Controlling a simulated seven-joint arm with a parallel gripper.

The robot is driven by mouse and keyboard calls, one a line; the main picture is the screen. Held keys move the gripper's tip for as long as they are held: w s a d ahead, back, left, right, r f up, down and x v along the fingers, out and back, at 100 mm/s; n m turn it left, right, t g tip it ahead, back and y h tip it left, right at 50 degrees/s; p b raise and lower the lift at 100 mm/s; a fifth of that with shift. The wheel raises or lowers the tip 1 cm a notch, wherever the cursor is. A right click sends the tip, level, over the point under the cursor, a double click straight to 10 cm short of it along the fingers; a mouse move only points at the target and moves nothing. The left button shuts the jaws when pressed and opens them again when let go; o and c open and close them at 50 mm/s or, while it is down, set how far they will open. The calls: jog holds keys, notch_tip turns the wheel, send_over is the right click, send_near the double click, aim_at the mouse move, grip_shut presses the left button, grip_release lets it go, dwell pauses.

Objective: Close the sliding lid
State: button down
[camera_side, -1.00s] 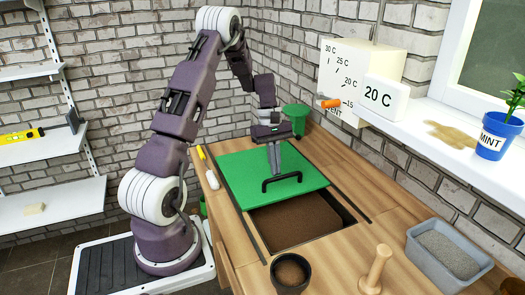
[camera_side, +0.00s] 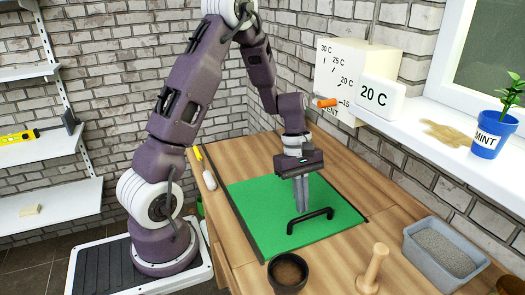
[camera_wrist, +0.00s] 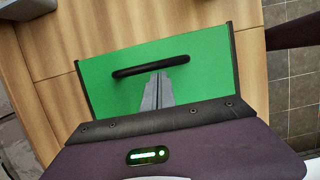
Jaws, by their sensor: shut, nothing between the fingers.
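The green sliding lid (camera_side: 258,212) lies flat in the wooden bench top between two dark rails. It covers the soil-filled opening, and no soil shows around it. Its black bar handle (camera_side: 322,212) stands near the lid's front edge. My gripper (camera_side: 301,209) is shut and empty, pointing down just behind the handle on the lid's far side. In the wrist view the lid (camera_wrist: 105,85) fills the middle, and the handle (camera_wrist: 135,71) lies just beyond my closed fingertips (camera_wrist: 159,76). I cannot tell whether the fingertips touch the handle.
A dark round pot (camera_side: 288,272) and a wooden peg-like tool (camera_side: 373,268) stand close in front of the lid. A grey tub (camera_side: 440,252) sits at the right. White and yellow items (camera_side: 209,180) lie at the bench's left edge.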

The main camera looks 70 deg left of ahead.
aim_at(293, 211)
jog(key=a, duration=0.3)
jog(key=shift+a+r, duration=0.25)
jog(key=shift+r, duration=0.1)
jog(key=v, duration=1)
jog(key=s+d+r+m+t+y, duration=0.2)
jog(key=s+d+r+m, duration=0.55)
jog(key=d+r, duration=0.2)
jog(key=s+d+m+t+y, duration=0.1)
jog(key=s+d+m+t, duration=0.2)
jog(key=s+m, duration=0.7)
jog(key=shift+s+d+t, duration=0.3)
jog(key=shift+d, duration=0.85)
